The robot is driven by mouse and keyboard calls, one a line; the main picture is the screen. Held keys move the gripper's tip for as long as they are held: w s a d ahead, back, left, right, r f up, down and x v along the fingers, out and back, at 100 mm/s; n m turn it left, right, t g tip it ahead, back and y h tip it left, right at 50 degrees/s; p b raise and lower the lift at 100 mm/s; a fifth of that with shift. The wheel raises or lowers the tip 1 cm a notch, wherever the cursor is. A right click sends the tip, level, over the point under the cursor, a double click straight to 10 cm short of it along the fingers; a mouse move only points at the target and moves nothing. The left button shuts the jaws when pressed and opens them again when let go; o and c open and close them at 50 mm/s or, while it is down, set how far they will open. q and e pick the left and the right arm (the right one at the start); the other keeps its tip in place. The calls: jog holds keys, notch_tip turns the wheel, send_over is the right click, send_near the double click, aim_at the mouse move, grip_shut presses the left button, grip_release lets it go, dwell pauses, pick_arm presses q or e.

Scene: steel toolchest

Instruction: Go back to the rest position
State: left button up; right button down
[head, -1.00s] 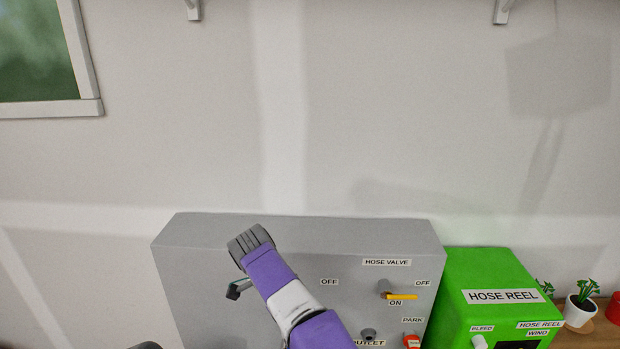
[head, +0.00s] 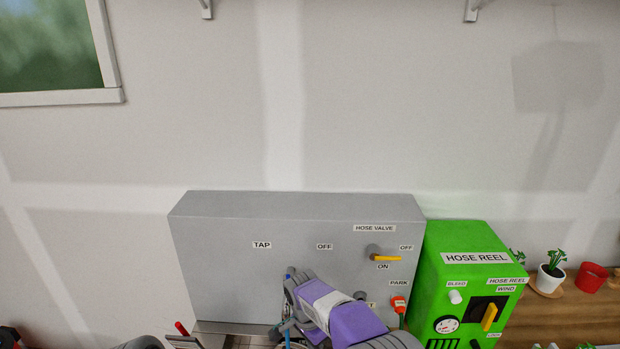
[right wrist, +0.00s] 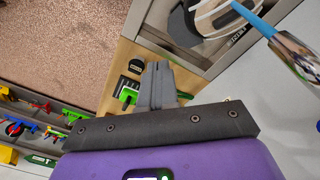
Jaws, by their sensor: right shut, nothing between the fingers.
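My right gripper (right wrist: 158,88) shows in the right wrist view with its two grey fingers together and nothing between them. In the head view my purple right arm comes in from the bottom, in front of the grey toolchest panel (head: 225,285). Its fingertips cannot be made out there. My left gripper is not in view.
The panel carries a yellow-handled hose valve (head: 387,258), with the handle pointing right. A green hose reel box (head: 432,262) stands to its right. A plant pot (head: 550,278) and red pot (head: 592,277) sit farther right.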

jog(key=s+d+f+n+y, duration=0.25)
jog(key=s+f, duration=0.25)
jog(key=f, duration=0.4)
jog(key=s+d+f+n+y, duration=0.15)
jog(key=s+d+f, duration=0.3)
jog(key=f, duration=0.45)
jog(key=s+d+f+n+y, duration=0.1)
jog(key=s+f+n, duration=0.1)
jog(key=s, duration=0.7)
jog(key=s+f+n+y, duration=0.1)
jog(key=s+f+n, duration=0.15)
jog(key=s, duration=0.55)
notch_tip(320, 180, down, 12)
jog(key=t+b, duration=0.1)
jog(key=b, duration=1.1)
jog(key=shift+w+d, duration=0.15)
jog(key=shift+w, duration=0.1)
